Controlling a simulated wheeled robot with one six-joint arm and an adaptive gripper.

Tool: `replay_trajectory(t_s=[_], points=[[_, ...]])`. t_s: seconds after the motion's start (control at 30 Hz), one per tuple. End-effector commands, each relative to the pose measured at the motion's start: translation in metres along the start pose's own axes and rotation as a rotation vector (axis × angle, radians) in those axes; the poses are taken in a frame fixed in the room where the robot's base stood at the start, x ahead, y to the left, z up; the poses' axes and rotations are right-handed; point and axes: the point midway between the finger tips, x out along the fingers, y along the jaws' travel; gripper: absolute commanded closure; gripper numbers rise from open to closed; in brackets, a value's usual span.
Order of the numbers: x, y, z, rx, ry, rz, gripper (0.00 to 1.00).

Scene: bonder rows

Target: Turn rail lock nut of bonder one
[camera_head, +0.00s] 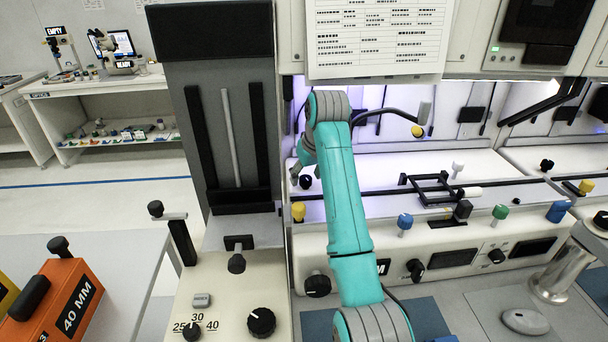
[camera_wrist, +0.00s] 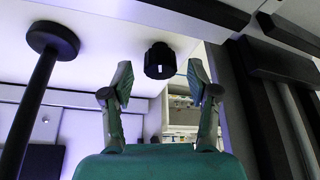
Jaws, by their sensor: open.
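My gripper (camera_wrist: 159,88) is open and empty in the wrist view, its two teal fingers spread apart. A black ribbed knob with a small white mark, which looks like the rail lock nut (camera_wrist: 160,58), shows between and just beyond the fingertips. No contact with the fingers shows. In the head view a dark round knob, seemingly the same nut (camera_head: 306,182), sits at the left end of the near bonder's white deck. My gripper (camera_head: 295,174) is close beside it, small and partly hidden behind my teal arm.
A black post with a round head (camera_wrist: 52,40) stands left of the fingers in the wrist view. A yellow knob (camera_head: 298,211), a blue knob (camera_head: 405,222) and a black frame (camera_head: 440,190) are on the bonder. A dark grey column (camera_head: 222,110) rises on the left.

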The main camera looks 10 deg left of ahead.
Motion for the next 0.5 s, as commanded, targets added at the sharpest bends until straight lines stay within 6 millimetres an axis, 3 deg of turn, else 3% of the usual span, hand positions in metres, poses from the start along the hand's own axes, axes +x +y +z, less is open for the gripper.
replay_trajectory(t_s=[0.2, 0.5], points=[[0.014, -0.002, 0.007, -0.001, 0.001, 0.0, 0.4], [0.016, -0.002, 0.008, -0.001, 0.001, 0.0, 0.4]])
